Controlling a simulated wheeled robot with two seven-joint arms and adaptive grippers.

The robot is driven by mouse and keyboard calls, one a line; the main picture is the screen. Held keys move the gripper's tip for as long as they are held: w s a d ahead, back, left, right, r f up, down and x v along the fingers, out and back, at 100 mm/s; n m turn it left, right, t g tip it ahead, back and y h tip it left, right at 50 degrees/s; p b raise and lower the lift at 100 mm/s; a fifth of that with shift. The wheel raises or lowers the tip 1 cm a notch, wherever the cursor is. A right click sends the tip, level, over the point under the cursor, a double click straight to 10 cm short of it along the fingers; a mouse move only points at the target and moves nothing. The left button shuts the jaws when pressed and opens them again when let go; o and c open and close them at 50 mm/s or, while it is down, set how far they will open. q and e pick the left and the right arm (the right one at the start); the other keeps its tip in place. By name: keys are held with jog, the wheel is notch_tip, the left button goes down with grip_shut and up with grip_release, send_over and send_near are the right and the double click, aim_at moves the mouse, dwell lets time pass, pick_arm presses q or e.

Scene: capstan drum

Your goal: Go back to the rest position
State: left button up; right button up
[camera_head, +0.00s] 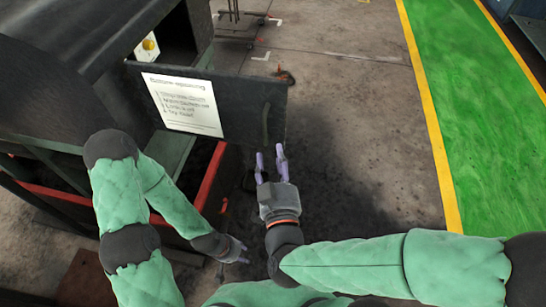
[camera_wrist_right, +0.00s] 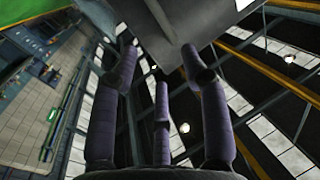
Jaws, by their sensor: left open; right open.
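My right gripper (camera_head: 270,160) points away from me with its purple fingers spread and nothing between them. It is close to the lower right corner of a dark upright panel (camera_head: 240,100); I cannot tell whether it touches. The panel carries a white printed sheet (camera_head: 183,103) and a slim upright handle (camera_head: 265,125). In the right wrist view the fingers of the right gripper (camera_wrist_right: 160,75) are apart and empty, with a grey slab (camera_wrist_right: 185,22) beyond them. My left gripper (camera_head: 238,257) is low in the head view, open and small, with no object visible in it.
A large dark machine (camera_head: 60,85) with a red-edged frame (camera_head: 209,177) fills the left side. A white block with a yellow knob (camera_head: 148,46) sits in its opening. Grey floor (camera_head: 350,110) is clear to the right, up to a yellow-edged green walkway (camera_head: 470,100).

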dwell(0.3)
jog(key=w+d+f+g, duration=0.1)
jog(key=w+f+g, duration=0.25)
jog(key=f, duration=0.85)
jog(key=w+d+f+g, duration=0.2)
jog(key=f+g, duration=0.3)
jog(key=f, duration=0.6)
jog(key=s+d+f+m+g+y, duration=0.1)
jog(key=s+d+f+g, duration=0.1)
jog(key=s+f+g, duration=0.2)
jog(key=s+d+f+m+g+y, duration=0.1)
jog(key=s+f+g, duration=0.4)
jog(key=s+f, duration=0.5)
notch_tip(320, 180, down, 8)
jog(key=shift+s+d+r+m+y, duration=0.25)
jog(key=shift+d+m+y, duration=0.15)
jog(key=shift+d+m, duration=0.35)
jog(key=shift+w+d, duration=0.1)
